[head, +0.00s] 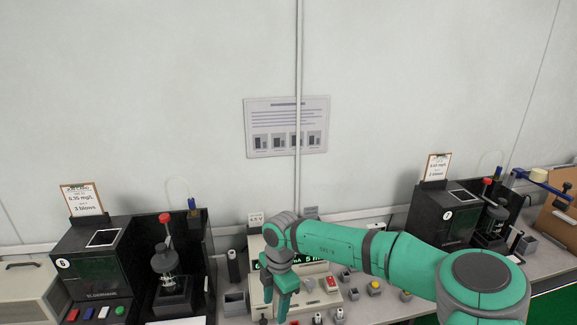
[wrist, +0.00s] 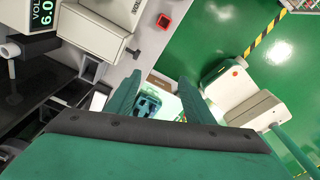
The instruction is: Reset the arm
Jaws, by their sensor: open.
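My gripper (head: 277,296) hangs at the end of my green and grey arm, which reaches in from the lower right in the head view. It points downward in front of a pale tester (head: 258,245) at the middle of the bench and hides part of its display. In the wrist view the two green fingers of my gripper (wrist: 157,98) stand apart with nothing held between them. Whether the fingertips touch anything on the bench is not clear from the head view.
A black tester numbered 6 (head: 92,262) stands at the left, and another black tester (head: 461,215) at the right. Small coloured parts, one with a yellow top (head: 375,287), are on the grey bench (head: 405,309). A poster (head: 287,127) hangs on the wall.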

